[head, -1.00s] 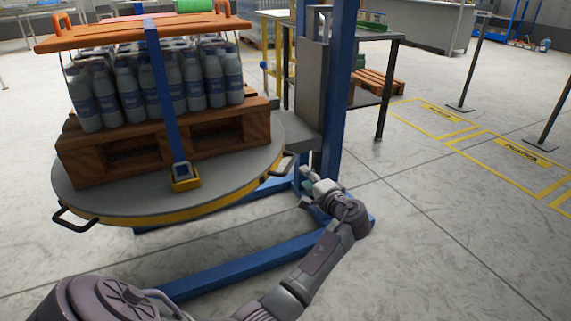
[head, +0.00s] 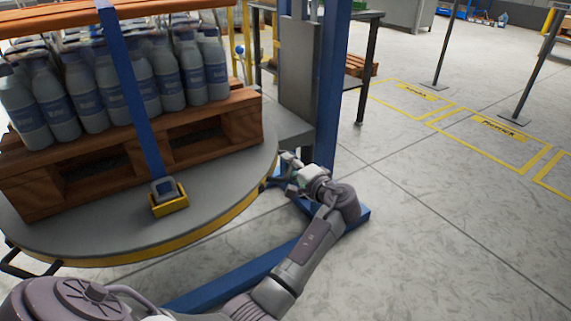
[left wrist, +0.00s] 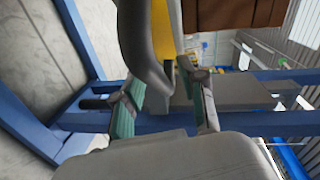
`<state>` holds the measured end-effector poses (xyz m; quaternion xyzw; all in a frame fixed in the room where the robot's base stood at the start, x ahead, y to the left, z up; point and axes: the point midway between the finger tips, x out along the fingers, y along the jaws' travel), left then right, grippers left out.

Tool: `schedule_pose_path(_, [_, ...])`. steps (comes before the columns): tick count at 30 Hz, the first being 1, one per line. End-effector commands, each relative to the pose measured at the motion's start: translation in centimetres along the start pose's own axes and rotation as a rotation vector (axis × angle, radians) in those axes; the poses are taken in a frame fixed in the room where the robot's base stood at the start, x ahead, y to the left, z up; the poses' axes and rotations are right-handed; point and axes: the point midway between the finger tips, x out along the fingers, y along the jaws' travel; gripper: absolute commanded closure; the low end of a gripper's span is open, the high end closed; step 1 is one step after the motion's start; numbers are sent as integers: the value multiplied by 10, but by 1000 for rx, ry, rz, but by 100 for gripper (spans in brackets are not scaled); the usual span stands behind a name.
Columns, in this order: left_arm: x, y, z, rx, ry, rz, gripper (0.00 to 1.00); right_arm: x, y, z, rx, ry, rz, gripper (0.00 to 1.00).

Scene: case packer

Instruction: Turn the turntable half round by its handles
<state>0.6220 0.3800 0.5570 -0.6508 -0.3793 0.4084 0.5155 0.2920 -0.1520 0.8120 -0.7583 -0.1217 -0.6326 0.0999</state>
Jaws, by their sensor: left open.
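The round grey turntable (head: 225,190) with a yellow rim fills the left of the head view. It carries a wooden pallet (head: 215,138) of grey bottles (head: 110,90). One dark handle (head: 22,264) sticks out from its rim at the lower left. My left gripper (head: 282,170) is at the right rim, by the other handle, which it largely hides. In the left wrist view, my left gripper's green-padded fingers (left wrist: 168,108) are apart. A grey curved bar (left wrist: 142,45), seemingly that handle, reaches between them; contact cannot be told. My right gripper is out of view.
A blue post (head: 330,90) and blue floor beams (head: 245,270) stand close to my left gripper and forearm. A blue strap (head: 135,95) runs down to a yellow anchor (head: 169,202) on the turntable. Floor to the right is clear up to yellow markings (head: 490,135).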

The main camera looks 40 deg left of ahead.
Motion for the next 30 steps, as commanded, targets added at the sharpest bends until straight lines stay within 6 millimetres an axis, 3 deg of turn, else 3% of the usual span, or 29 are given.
schedule_pose_path(5, [0,0,0,-1,0,0,59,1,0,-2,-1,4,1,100])
schedule_pose_path(13, [0,0,0,-1,0,0,100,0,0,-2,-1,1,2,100])
schedule_pose_path(30, [-3,0,-1,4,16,5,100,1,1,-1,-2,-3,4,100])
